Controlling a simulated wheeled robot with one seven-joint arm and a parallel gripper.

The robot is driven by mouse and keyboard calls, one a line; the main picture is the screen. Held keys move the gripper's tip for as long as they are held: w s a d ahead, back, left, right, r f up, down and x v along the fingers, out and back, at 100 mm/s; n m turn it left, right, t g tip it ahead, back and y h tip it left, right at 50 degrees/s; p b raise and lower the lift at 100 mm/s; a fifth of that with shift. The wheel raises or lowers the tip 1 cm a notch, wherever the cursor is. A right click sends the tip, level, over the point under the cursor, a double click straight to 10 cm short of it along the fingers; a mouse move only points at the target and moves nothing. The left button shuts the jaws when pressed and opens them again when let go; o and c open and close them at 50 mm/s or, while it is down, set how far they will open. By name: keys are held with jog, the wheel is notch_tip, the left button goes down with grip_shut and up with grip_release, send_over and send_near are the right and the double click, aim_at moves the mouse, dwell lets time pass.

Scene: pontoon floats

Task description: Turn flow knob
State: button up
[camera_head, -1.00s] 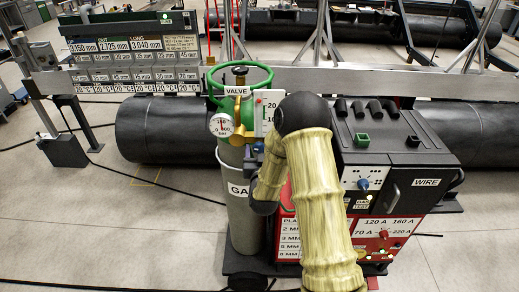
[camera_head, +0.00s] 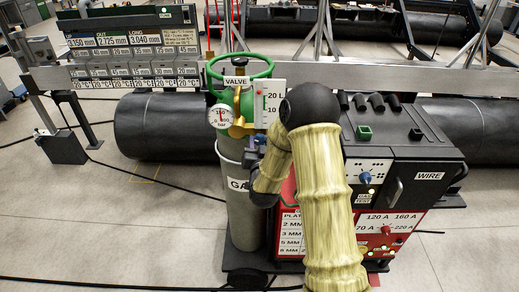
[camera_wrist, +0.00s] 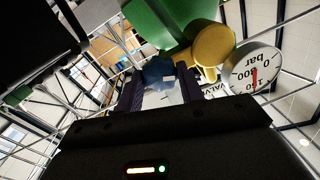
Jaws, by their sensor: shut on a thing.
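The blue flow knob (camera_wrist: 158,72) sits between my two dark fingers in the wrist view, below the brass regulator. My gripper (camera_wrist: 158,88) is shut on this knob. In the head view my gripper (camera_head: 254,156) is at the front of the regulator, just below the white flow scale (camera_head: 269,104) marked 20 L and 10. My arm hides most of the knob there. The brass regulator (camera_head: 238,128) is on the grey gas cylinder (camera_head: 243,215), beside a round pressure gauge (camera_head: 220,117). The gauge also shows in the wrist view (camera_wrist: 252,68).
A green handwheel (camera_head: 215,75) labelled VALVE tops the cylinder, close to my gripper. A red and black welding machine (camera_head: 400,160) stands right of it, behind my arm. A black pipe (camera_head: 160,127) lies behind. The floor at left is mostly clear, with cables.

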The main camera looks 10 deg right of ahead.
jog(key=shift+f+m+b, duration=0.25)
jog(key=shift+m+b, duration=0.85)
jog(key=shift+b, duration=0.65)
jog(key=shift+r+m+b, duration=0.15)
jog(key=shift+m+b, duration=0.15)
jog(key=shift+b, duration=0.1)
jog(key=o, duration=1)
jog(key=shift+r, duration=0.1)
jog(key=s+b, duration=0.2)
jog(key=s, duration=0.1)
jog(key=s+a+b, duration=0.1)
jog(key=s+b, duration=0.1)
jog(key=s, duration=0.1)
jog(key=s+b, duration=0.2)
jog(key=s, duration=0.1)
jog(key=shift+s+a+f, duration=0.15)
jog(key=shift+a+f, duration=0.1)
jog(key=shift+f, duration=0.1)
